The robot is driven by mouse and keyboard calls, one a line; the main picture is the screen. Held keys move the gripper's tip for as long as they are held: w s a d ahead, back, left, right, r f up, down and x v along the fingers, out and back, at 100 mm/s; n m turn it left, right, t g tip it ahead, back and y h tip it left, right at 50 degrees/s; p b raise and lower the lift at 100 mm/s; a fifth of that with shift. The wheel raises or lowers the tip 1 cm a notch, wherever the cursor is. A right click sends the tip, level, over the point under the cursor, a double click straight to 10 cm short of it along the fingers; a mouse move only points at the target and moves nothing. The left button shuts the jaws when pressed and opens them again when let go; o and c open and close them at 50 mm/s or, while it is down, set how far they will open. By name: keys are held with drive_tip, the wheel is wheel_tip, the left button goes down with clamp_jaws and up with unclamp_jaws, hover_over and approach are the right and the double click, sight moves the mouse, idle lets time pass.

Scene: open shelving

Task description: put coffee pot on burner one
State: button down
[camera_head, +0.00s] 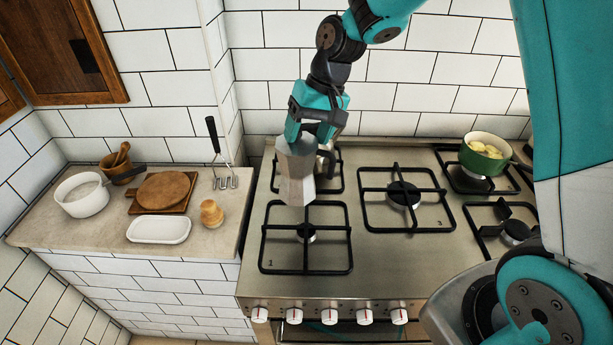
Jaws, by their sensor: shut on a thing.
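The coffee pot (295,172) is a metallic grey, faceted pot. My gripper (312,132) is shut on it near its top and holds it roughly upright over the left side of the stove. In the picture its base ends just above the rear edge of the front-left burner (307,234), which has a black square grate and a small "1" at its front-left corner. No pot stands on that grate. The pot and gripper partly hide the rear-left burner (335,187).
A green pot (485,152) with yellowish contents stands on the rear-right burner. The middle burner (403,194) is bare.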

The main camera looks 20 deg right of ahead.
sight(308, 176)
wheel_tip(308, 176, down, 11)
drive_tip(key=shift+a+f+p, duration=0.1)
drive_tip(key=shift+f+p, duration=0.1)
drive_tip(key=shift+p, duration=1)
drive_tip(key=shift+f, duration=0.1)
drive_tip(key=shift+c, duration=0.8)
unclamp_jaws()
drive_tip(key=a+b+v, duration=0.1)
drive_tip(key=b+v, duration=0.3)
drive_tip(key=v, duration=0.8)
drive_tip(key=s+a+r+n, duration=0.2)
drive_tip(key=s+r, duration=0.1)
drive_tip(key=s, duration=0.5)
drive_tip(key=s+a+r+n, duration=0.2)
drive_tip(key=s+a+r, duration=0.1)
drive_tip(key=s, duration=0.6)
drive_tip(key=s+a+r+n, duration=0.2)
drive_tip(key=s+r+n, duration=0.1)
drive_tip(key=s, duration=0.5)
drive_tip(key=shift+s+a, duration=0.25)
drive_tip(key=shift+a, duration=0.15)
